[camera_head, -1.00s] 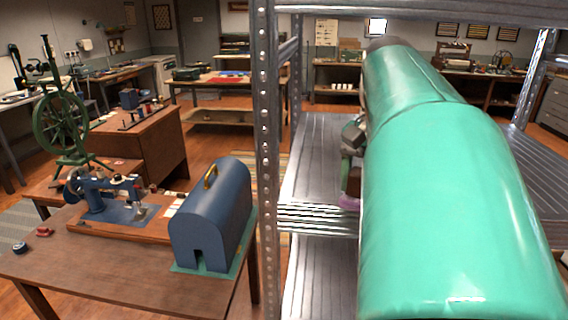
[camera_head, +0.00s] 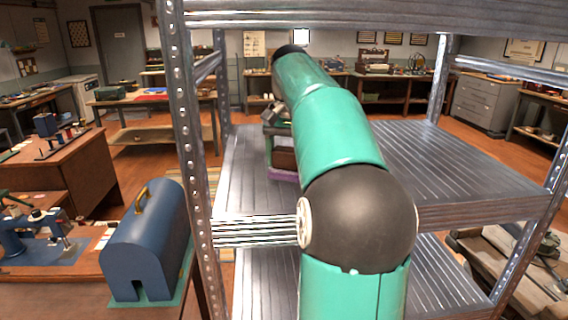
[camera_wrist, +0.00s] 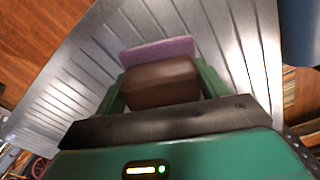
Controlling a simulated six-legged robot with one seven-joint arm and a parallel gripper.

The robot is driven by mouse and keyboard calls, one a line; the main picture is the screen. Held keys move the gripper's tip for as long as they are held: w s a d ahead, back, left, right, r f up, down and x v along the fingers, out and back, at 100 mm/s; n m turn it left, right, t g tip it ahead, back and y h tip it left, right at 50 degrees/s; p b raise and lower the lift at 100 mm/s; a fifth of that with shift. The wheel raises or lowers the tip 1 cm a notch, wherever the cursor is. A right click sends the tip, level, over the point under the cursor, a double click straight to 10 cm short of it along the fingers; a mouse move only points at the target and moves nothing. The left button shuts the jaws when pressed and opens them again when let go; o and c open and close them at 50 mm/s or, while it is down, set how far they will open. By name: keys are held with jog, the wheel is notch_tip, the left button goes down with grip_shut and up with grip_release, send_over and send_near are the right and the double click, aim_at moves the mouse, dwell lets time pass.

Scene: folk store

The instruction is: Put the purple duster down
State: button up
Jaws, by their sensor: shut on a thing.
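The purple duster has a brown block and a flat purple pad. In the wrist view the brown block (camera_wrist: 160,82) sits between the green fingers of my gripper (camera_wrist: 158,88), with the pad (camera_wrist: 157,52) showing beyond it. My gripper (camera_head: 275,128) is shut on the block. In the head view the duster (camera_head: 284,160) shows pad downward over the left part of the middle metal shelf (camera_head: 245,185), partly hidden by my arm. I cannot tell whether the pad touches the shelf.
The shelf board is bare to the right of my arm (camera_head: 440,165). Metal posts (camera_head: 185,130) stand at the rack's corners, and an upper shelf (camera_head: 350,15) lies above. A blue domed case (camera_head: 145,245) stands on a table at left.

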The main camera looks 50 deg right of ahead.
aim_at(288, 164)
jog(key=shift+w+d+r, duration=0.1)
jog(key=shift+w+d, duration=0.85)
jog(key=shift+w, duration=0.15)
jog(key=shift+f, duration=1.55)
jog(key=shift+f, duration=0.2)
jog(key=o, duration=1.3)
jog(key=shift+c, duration=0.2)
notch_tip(288, 164, up, 7)
jog(key=shift+a+r, duration=0.15)
jog(key=shift+r, duration=0.05)
